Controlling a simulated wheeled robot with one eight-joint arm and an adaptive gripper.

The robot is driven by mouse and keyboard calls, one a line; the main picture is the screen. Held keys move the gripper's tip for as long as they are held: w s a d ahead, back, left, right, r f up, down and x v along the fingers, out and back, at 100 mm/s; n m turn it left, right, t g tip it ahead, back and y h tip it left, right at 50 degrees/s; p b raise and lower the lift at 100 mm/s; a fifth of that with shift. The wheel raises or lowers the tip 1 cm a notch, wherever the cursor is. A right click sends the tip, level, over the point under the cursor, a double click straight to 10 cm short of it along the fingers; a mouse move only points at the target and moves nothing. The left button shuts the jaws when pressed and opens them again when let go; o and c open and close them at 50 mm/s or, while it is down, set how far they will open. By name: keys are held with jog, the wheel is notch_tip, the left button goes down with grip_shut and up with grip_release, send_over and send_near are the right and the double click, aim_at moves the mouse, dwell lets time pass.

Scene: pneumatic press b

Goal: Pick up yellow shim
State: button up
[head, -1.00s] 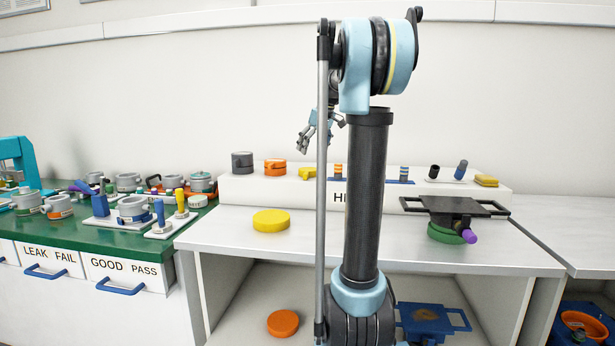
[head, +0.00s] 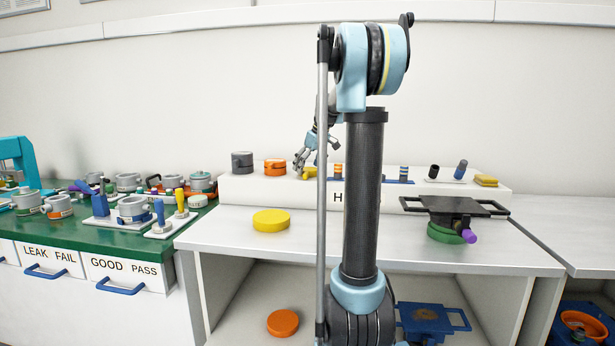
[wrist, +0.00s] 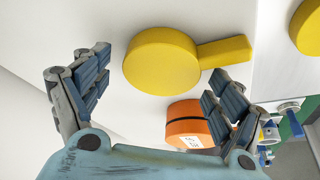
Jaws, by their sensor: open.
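The yellow shim (head: 311,174), a flat round disc with a straight tab, lies on the raised white shelf beside the orange round part. It shows large in the wrist view (wrist: 160,62), with its tab pointing right. My gripper (head: 303,168) is at the shim, and partly covers it in the head view. In the wrist view my gripper (wrist: 157,68) is open, with one finger pair left of the disc and the other below the tab. Nothing is held. I cannot tell the exact height gap between fingers and shim.
The orange part (head: 275,167) stands close by, with a dark grey part (head: 242,162) to its left. A blue rack (head: 398,181) with striped pegs is to the right. A large yellow disc (head: 271,221) lies on the lower white table. A yellow block (head: 486,181) is at the shelf's right end.

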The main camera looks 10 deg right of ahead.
jog(key=c, duration=1.2)
jog(key=shift+r, duration=0.1)
